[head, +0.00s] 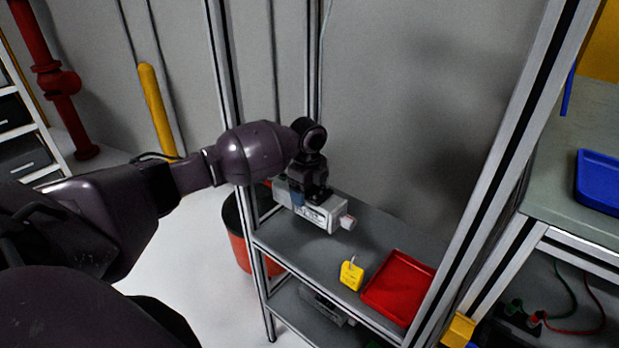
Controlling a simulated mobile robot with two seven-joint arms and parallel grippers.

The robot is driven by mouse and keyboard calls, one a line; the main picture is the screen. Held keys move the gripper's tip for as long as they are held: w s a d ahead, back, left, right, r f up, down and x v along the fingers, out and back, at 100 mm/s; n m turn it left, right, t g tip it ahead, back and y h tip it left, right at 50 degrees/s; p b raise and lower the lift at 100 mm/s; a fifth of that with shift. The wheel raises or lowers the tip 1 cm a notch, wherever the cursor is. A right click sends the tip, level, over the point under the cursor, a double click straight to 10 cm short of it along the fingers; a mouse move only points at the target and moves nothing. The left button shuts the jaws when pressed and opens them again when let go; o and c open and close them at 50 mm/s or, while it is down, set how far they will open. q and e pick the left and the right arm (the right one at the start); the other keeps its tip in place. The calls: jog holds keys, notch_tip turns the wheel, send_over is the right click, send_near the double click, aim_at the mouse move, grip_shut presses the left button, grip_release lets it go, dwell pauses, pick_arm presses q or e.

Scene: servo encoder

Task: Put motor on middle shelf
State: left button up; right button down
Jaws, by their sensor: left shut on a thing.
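The motor (322,214) is a grey-white box with a small pale end piece at its right. It is at the left part of a grey shelf (310,252) in a metal-framed rack. My left gripper (314,196) comes down on it from above and is shut on it, its fingertips partly hidden against the motor. Whether the motor touches the shelf or hangs just above it, I cannot tell. My right gripper is not in view.
A yellow padlock-like tag (352,275) and a red tray (399,287) take up the right part of the shelf. Rack posts (490,180) stand at its corners. A lower shelf (300,311) holds a grey item. A workbench with a blue tray (600,180) is at the right.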

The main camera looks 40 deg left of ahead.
pick_arm(q)
notch_tip(320, 180, down, 5)
jog(key=shift+f, duration=0.15)
jog(key=shift+w+f, duration=0.1)
jog(key=shift+f, duration=0.65)
notch_tip(320, 180, down, 4)
jog(key=shift+r+b, duration=0.2)
jog(key=shift+b, duration=0.1)
jog(key=shift+f, duration=0.2)
jog(key=o, duration=1.5)
jog(key=shift+f, duration=0.15)
jog(key=shift+c, duration=0.2)
jog(key=o, duration=0.4)
